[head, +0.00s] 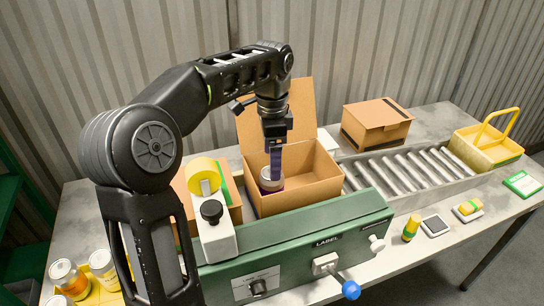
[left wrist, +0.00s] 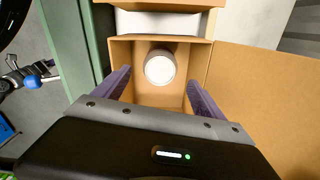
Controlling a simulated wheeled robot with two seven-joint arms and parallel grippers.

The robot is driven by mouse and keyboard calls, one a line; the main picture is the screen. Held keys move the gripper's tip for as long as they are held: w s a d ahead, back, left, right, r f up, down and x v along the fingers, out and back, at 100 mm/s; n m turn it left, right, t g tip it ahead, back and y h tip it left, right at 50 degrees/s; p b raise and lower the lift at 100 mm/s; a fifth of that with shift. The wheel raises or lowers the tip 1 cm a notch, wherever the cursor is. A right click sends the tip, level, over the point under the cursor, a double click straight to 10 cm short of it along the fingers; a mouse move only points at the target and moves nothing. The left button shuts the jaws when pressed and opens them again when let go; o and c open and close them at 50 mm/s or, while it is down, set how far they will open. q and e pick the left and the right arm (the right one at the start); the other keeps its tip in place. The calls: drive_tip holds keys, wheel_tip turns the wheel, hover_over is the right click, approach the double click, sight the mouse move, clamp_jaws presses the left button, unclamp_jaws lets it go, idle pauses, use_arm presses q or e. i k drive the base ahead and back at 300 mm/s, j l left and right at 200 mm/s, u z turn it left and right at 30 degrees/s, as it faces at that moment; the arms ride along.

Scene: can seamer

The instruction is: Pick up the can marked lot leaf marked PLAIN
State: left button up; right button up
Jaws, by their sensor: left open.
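An open cardboard box (head: 310,178) stands behind the green machine, and one can (head: 266,184) with a silvery rim is inside it. In the left wrist view the can (left wrist: 160,67) shows as a pale round top near the box's far wall. My left gripper (head: 274,165) reaches down into the box by the can. Its purple fingers (left wrist: 162,90) are spread wide, with the can ahead between their lines and nothing held. I cannot read any lot mark. My right gripper is not in view.
The green LABEL machine (head: 305,232) with a blue-knobbed lever stands in front of the box. A closed carton (head: 376,124), a roller conveyor (head: 410,170) and a yellow basket (head: 488,148) are to the right. Box walls and raised flaps surround my fingers closely.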

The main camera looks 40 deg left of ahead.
sight(101, 264)
drive_tip(key=k+l, duration=0.8)
drive_tip(key=l, duration=0.1)
